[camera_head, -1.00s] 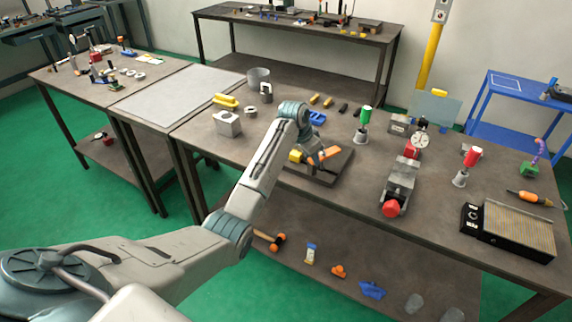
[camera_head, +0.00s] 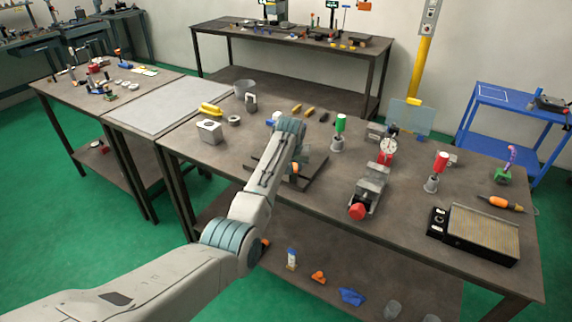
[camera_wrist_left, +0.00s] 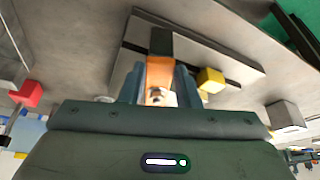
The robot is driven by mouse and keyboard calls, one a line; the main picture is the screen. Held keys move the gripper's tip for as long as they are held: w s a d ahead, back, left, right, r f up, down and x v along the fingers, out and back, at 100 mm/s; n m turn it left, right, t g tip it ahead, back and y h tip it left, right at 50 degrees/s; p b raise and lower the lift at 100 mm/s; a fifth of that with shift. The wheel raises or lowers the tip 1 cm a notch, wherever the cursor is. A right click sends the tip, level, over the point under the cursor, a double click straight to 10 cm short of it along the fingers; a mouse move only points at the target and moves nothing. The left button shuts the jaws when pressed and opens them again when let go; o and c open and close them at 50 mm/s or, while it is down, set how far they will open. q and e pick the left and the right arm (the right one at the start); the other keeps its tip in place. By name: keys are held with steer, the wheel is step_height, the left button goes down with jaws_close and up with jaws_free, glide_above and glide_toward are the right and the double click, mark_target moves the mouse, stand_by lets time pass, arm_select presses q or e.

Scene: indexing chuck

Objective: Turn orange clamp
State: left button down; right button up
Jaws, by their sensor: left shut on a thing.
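The orange clamp (camera_wrist_left: 160,73) shows in the left wrist view between the two fingers of my left gripper (camera_wrist_left: 160,92). The gripper is shut on it. A yellow block (camera_wrist_left: 210,80) stands just right of the fingers. In the head view, my left gripper (camera_head: 296,166) is low over the base plate (camera_head: 312,184), and only a small orange part of the clamp (camera_head: 294,168) shows. My arm hides the rest of it and the yellow block. My right gripper is not in view.
A grey vise with a red knob (camera_head: 358,211) stands right of the plate. A green-handled tool (camera_head: 339,128) stands behind it. The bench's front edge is close to the plate.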

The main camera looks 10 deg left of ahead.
arm_select(q)
steer(key=shift+w+d+r+n, duration=0.1)
steer(key=shift+d+r+n, duration=0.1)
steer(key=shift+n, duration=0.2)
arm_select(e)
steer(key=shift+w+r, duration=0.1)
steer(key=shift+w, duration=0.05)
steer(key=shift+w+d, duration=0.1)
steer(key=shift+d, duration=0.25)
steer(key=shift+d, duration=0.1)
arm_select(q)
steer(key=c, duration=1.2)
jaws_free()
steer(key=shift+o, duration=0.6)
steer(key=shift+f, duration=0.1)
steer(key=b+v, duration=0.2)
steer(key=v, duration=0.8)
steer(key=shift+s+r+b, duration=0.25)
steer(key=shift+r+b, duration=0.1)
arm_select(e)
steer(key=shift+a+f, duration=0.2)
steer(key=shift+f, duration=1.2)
arm_select(q)
steer(key=shift+d+f, duration=0.1)
